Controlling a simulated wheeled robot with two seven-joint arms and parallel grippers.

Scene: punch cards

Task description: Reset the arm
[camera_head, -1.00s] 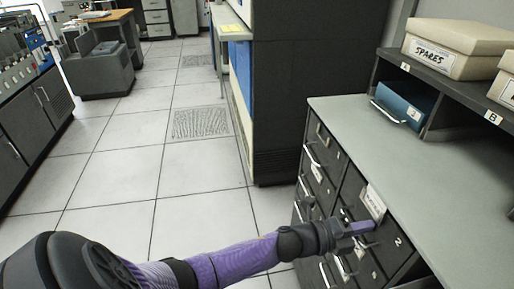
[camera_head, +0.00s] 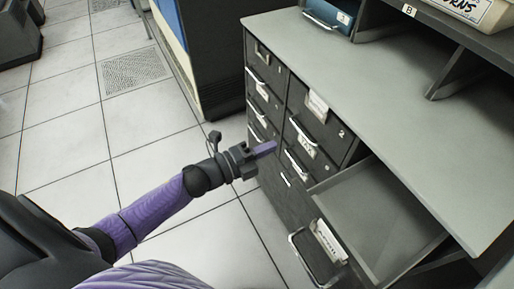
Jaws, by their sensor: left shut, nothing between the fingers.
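My left arm comes in from the lower left with a purple sleeve. Its gripper (camera_head: 262,150) is shut and empty, in front of the dark drawer cabinet (camera_head: 273,148), near the handles of the left drawers. I cannot tell whether it touches the cabinet. My right gripper is not in view.
A drawer (camera_head: 375,215) at the lower right of the cabinet stands pulled open and looks empty. The grey cabinet top (camera_head: 380,90) is clear. A blue box (camera_head: 328,15) and a cream box (camera_head: 470,8) sit on shelves. Tiled floor (camera_head: 150,125) is free at left.

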